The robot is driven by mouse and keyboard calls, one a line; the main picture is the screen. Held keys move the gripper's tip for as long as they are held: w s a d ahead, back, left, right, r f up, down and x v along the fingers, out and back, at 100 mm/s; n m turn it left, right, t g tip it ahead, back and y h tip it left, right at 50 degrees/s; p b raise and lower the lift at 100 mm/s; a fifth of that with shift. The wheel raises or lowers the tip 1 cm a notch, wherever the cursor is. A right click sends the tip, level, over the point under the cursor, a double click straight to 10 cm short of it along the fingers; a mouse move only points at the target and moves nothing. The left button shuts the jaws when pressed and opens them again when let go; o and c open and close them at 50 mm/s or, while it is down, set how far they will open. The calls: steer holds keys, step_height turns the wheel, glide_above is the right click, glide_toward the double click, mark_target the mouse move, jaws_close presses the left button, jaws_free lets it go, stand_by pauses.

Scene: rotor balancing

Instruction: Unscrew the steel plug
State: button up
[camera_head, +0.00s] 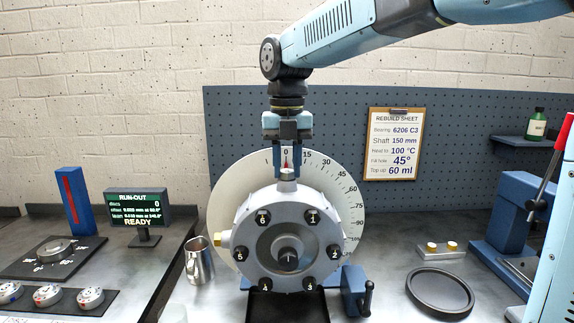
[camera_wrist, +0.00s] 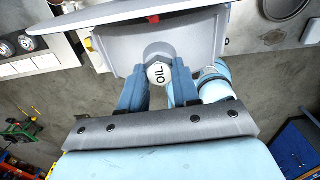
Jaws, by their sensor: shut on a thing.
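The steel plug (camera_head: 287,174) sits at the top of the round grey housing (camera_head: 247,212), just below the 0 mark of the white dial. In the wrist view it shows as a hexagonal cap marked OIL (camera_wrist: 158,74). My gripper (camera_head: 288,172) points straight down from above. In the wrist view my gripper (camera_wrist: 157,80) has a blue finger on each side of the plug and is shut on it. The plug still meets the housing; its thread is hidden.
The white degree dial (camera_head: 345,190) stands behind the housing. A metal jug (camera_head: 199,260) stands left, a blue crank block (camera_head: 355,290) and black round dish (camera_head: 440,291) right. A blue press (camera_head: 505,220) stands further right.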

steer(key=shift+n, duration=1.2)
steer(key=o, duration=1.1)
steer(key=shift+c, duration=0.2)
